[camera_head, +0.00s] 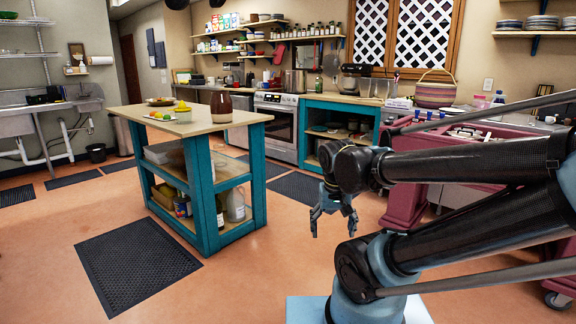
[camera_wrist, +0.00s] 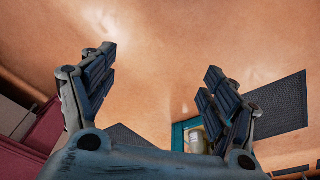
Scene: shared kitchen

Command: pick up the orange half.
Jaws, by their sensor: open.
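I cannot make out the orange half for certain. Small fruit-like things (camera_head: 160,116), coloured red, orange and green, lie on the wooden top of the teal kitchen island (camera_head: 215,118), too small to tell apart. A bowl (camera_head: 183,116) with yellow fruit stands beside them. My gripper (camera_head: 333,222) hangs over the open floor, to the right of the island and apart from it. In the wrist view my gripper (camera_wrist: 160,62) has its fingers spread wide, with nothing between them but floor below.
A brown bottle or jug (camera_head: 221,106) stands on the island, and a shallow dish (camera_head: 160,101) lies at its back. A maroon cart (camera_head: 415,200) stands on the right. Dark mats (camera_head: 137,260) lie on the floor. The floor between the island and my base is clear.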

